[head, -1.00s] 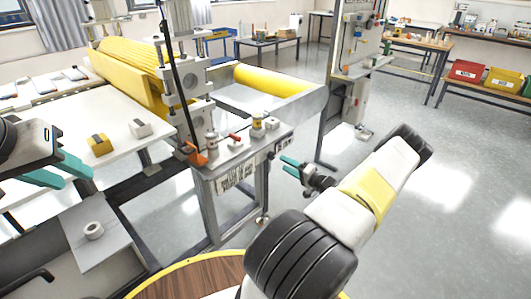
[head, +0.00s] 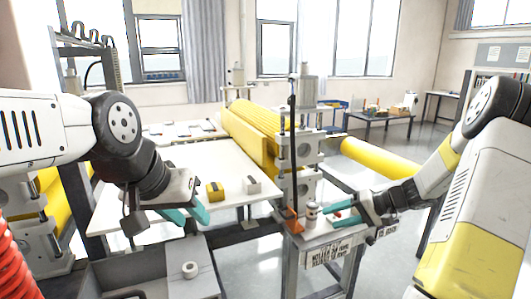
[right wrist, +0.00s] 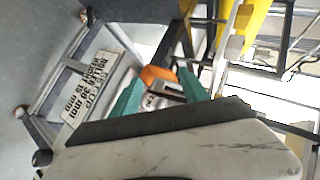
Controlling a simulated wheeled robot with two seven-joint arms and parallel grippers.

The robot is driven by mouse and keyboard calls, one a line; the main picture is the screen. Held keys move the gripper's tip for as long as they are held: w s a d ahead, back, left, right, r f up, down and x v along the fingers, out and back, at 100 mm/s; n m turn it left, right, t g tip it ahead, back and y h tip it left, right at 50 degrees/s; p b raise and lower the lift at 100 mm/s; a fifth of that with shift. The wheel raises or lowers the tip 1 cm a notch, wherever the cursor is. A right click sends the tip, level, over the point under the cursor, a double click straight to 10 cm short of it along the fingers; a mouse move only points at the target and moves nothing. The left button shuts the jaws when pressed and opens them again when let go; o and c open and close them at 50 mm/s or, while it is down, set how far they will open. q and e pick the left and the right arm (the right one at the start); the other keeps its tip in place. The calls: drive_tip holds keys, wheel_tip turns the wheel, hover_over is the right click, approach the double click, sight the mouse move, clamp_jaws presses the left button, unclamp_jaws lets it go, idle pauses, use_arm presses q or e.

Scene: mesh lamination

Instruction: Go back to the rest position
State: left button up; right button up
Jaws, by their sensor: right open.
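My left gripper (head: 192,218) is open and empty, its teal fingers apart in front of the white table (head: 130,195). My right gripper (head: 334,213) is open, at the small control stand (head: 325,240) of the laminating machine. Its teal fingers are beside a small grey-white cylinder (head: 311,214) on the stand; I cannot tell if they touch anything. In the right wrist view both teal fingers (right wrist: 160,82) are spread, with an orange part (right wrist: 157,75) showing past them. The machine's yellow roller (head: 255,130) lies behind the stand.
A second yellow roll (head: 380,159) extends right of the machine's upright. Open floor shows at right.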

drive_tip(key=s+a+r+n+g+h, duration=0.2)
drive_tip(key=s+a+r+h, duration=0.3)
drive_tip(key=s+a+r, duration=0.5)
drive_tip(key=s+d+r+t+h, duration=0.1)
drive_tip(key=s+r, duration=0.3)
drive_tip(key=s, duration=0.3)
drive_tip(key=s+d+r+t+h, duration=0.1)
drive_tip(key=s+r, duration=0.3)
drive_tip(key=s, duration=0.4)
drive_tip(key=shift+t+h, duration=0.8)
drive_tip(key=shift+r, duration=0.1)
